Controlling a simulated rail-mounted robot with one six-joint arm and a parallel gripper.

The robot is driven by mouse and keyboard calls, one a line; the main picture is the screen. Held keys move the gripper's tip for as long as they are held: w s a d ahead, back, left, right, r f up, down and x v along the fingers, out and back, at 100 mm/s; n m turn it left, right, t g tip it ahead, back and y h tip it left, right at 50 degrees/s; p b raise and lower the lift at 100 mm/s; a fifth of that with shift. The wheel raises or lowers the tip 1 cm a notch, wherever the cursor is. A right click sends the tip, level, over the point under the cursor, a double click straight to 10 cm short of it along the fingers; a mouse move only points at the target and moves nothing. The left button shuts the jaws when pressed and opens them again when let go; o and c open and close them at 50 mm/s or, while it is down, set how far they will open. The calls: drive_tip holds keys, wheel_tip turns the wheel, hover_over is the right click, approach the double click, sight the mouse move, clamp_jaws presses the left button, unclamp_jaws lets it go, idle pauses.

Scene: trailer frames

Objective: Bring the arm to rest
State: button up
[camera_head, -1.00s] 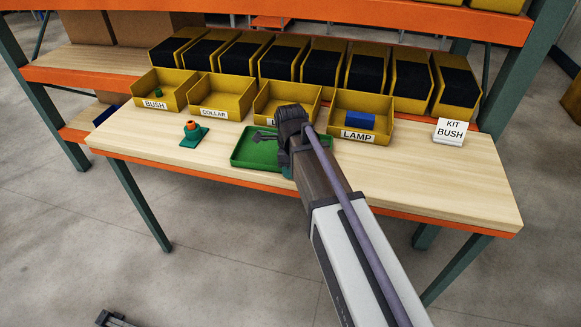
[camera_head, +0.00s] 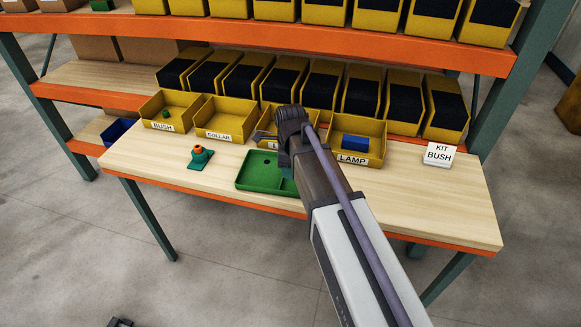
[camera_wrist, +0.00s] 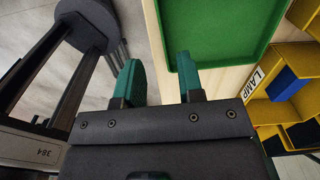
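My gripper (camera_wrist: 160,78) shows in the wrist view with two green fingers spread apart and nothing between them. In the head view my arm hides most of it. It is close to the green tray (camera_head: 250,184), which lies on the wooden table. The tray also shows in the wrist view (camera_wrist: 220,58), beyond the fingers and to the right. A small dark round spot shows on the tray floor in the head view; I cannot tell what it is.
A green fixture with an orange top (camera_head: 199,158) stands left of the tray. Yellow bins line the table's back; the LAMP bin (camera_head: 377,157) holds a blue block (camera_head: 353,143). A KIT BUSH sign (camera_head: 438,155) stands right.

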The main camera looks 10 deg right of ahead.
idle(0.4)
drive_tip(key=s+n, duration=1.4)
drive_tip(key=n, duration=0.9)
drive_tip(key=shift+s+d, duration=0.35)
drive_tip(key=shift+d, duration=0.1)
